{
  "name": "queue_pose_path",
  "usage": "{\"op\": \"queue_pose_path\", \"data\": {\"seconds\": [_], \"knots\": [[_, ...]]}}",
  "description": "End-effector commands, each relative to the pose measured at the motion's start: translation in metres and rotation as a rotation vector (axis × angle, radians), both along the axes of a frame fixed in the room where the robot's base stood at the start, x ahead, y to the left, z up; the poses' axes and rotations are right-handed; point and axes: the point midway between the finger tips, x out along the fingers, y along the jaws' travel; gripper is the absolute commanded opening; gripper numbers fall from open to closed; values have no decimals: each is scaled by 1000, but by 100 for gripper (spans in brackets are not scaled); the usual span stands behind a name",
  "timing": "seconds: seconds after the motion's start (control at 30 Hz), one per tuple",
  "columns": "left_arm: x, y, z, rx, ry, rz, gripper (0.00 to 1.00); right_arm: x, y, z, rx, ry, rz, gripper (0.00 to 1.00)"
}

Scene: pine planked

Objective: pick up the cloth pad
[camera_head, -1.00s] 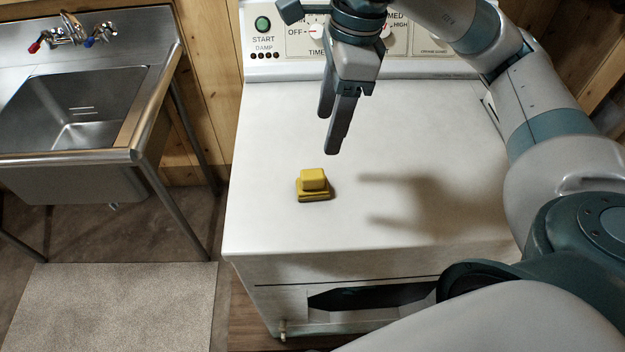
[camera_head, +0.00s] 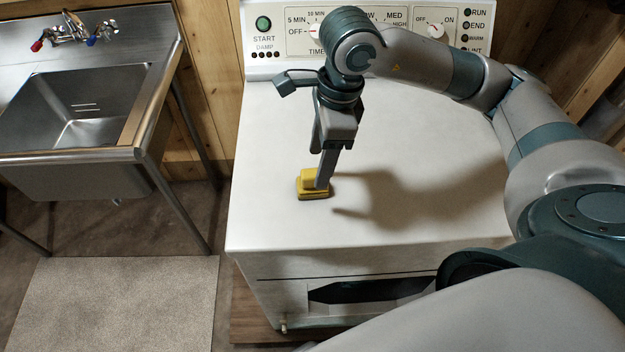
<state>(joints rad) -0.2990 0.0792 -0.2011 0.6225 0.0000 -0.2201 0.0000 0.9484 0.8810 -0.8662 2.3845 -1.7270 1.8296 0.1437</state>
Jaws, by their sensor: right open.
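The cloth pad is a small yellow stepped block (camera_head: 309,190) lying on the white top of the dryer, left of its middle. My right gripper (camera_head: 319,178) points down at the pad from above. Its jaws are open. The nearer finger covers the right part of the pad, and the farther finger is mostly hidden behind it. I cannot tell whether the fingers touch the pad. My left gripper is not in view.
The dryer top (camera_head: 270,130) is otherwise bare, with a control panel (camera_head: 290,30) along its back edge. A steel sink (camera_head: 80,110) stands to the left, beyond a gap. A grey mat (camera_head: 120,300) lies on the floor below.

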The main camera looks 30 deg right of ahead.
Motion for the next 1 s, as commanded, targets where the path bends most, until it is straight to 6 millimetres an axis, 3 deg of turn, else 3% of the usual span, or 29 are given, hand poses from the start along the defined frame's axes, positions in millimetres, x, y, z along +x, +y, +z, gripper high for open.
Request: {"op": "queue_pose_path", "data": {"seconds": [0.27,0.63,1.0], "knots": [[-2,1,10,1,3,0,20,1,4,-9,1,4,0,56],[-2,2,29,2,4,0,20,5,13,-47,0,3,-1,56],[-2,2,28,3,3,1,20,5,13,-50,0,0,-1,56]]}}
